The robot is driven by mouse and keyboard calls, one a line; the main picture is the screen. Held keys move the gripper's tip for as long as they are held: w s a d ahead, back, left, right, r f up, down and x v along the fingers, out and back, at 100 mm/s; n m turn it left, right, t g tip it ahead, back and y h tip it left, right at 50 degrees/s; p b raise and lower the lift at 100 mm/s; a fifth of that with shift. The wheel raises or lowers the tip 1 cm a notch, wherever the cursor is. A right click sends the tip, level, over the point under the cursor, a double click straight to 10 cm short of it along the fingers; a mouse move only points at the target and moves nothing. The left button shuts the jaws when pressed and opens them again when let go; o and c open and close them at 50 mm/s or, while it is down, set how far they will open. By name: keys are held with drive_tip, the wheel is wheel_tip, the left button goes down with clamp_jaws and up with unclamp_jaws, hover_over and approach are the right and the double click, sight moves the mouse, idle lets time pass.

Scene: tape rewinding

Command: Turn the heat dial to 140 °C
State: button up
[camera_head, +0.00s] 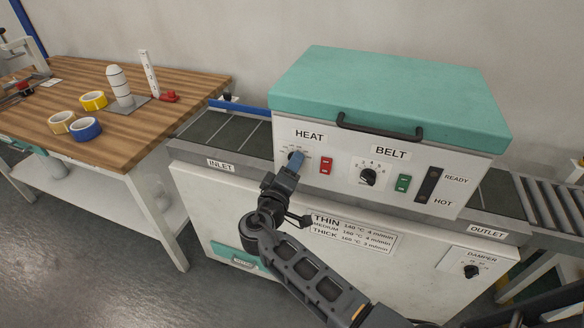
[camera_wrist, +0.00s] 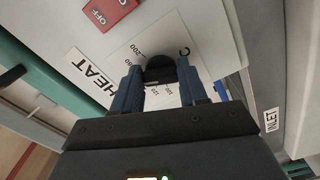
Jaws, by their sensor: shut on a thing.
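The heat dial (camera_wrist: 160,68) is a black knob on a white scale plate on the machine's front panel, below the HEAT label (camera_head: 309,135). My gripper (camera_head: 295,160) reaches the dial from the front and hides most of it in the head view. In the wrist view, my gripper (camera_wrist: 163,88) has its two blue fingers shut on the dial, one on each side. Some scale marks show around the knob, with 200 readable. The dial's pointer and its exact setting cannot be made out.
A red OFF switch (camera_head: 326,166) sits right of the heat dial. The belt dial (camera_head: 368,177) and a green switch (camera_head: 403,183) are further right. A card (camera_head: 353,232) below lists THIN at 140 °C. A wooden table (camera_head: 180,88) with tape rolls stands left.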

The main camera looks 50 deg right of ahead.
drive_tip(key=shift+r+n+p, duration=0.15)
drive_tip(key=shift+n+p, duration=0.75)
drive_tip(key=shift+n, duration=2.8)
drive_tip(key=o, duration=1.1)
drive_tip(key=shift+c, duration=0.2)
drive_tip(key=b+v, duration=0.1)
drive_tip(key=v, duration=0.7)
